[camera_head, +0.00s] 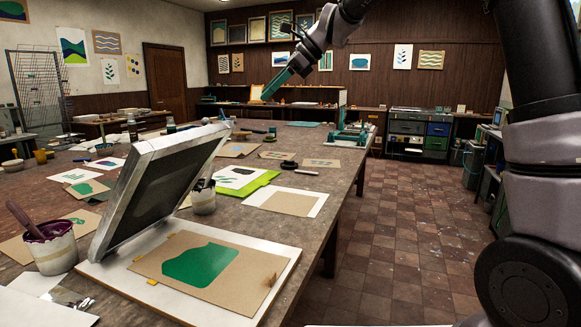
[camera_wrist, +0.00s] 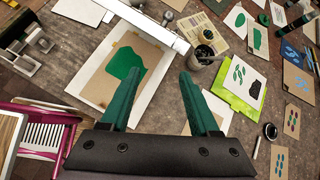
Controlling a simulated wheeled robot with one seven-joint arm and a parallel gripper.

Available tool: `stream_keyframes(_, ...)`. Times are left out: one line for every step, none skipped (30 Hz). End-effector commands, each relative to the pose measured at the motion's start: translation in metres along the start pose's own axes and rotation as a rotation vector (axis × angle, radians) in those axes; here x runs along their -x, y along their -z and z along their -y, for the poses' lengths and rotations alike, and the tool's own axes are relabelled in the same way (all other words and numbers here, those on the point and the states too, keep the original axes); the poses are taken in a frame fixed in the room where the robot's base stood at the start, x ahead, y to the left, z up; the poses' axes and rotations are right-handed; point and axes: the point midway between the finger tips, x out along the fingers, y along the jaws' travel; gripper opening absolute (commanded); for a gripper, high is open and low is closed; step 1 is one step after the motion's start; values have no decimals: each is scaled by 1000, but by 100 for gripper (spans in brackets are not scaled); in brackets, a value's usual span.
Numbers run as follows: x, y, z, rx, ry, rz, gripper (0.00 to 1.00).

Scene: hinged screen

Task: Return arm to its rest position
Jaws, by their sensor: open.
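My gripper (camera_head: 277,83) is raised in the air above the table, with its green fingers pointing down to the left in the head view. In the wrist view my gripper (camera_wrist: 158,98) has its two green fingers spread wide with nothing between them. The hinged screen (camera_head: 158,188) stands tilted up on the table, apart from my gripper. Below it a brown sheet with a green printed shape (camera_head: 203,265) lies on the white base board (camera_head: 277,285). The sheet also shows in the wrist view (camera_wrist: 113,89), partly behind a finger.
A purple-stained pot (camera_head: 53,250) with a handle stands left of the screen. A jar (camera_head: 203,198) stands behind it, beside a lime green board (camera_head: 262,184). Several prints lie over the worktable (camera_head: 318,215). The tiled floor (camera_head: 400,240) to the right is clear.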

Motion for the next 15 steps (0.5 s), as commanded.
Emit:
stream_keyframes(32, 12, -13, 83, 40, -40, 62)
stream_keyframes(46, 20, -20, 135, 59, -67, 62)
stream_keyframes(65, 31, -31, 204, 81, -103, 62)
stream_keyframes(79, 40, -40, 258, 95, -133, 62)
stream_keyframes(92, 48, -49, 308, 109, -163, 62)
stream_keyframes(109, 59, -62, 377, 124, -204, 62)
stream_keyframes(121, 68, -72, 427, 135, -236, 62)
stream_keyframes(132, 77, -82, 480, 142, -269, 62)
stream_keyframes(146, 88, -97, 546, 150, -314, 62)
stream_keyframes(156, 97, -108, 595, 155, -348, 62)
stream_keyframes(166, 106, -120, 644, 157, -383, 62)
stream_keyframes(177, 118, -136, 709, 157, -430, 62)
stream_keyframes(185, 127, -148, 758, 155, -467, 62)
stream_keyframes(192, 136, -161, 804, 152, -502, 62)
stream_keyframes(200, 147, -177, 866, 143, -550, 62)
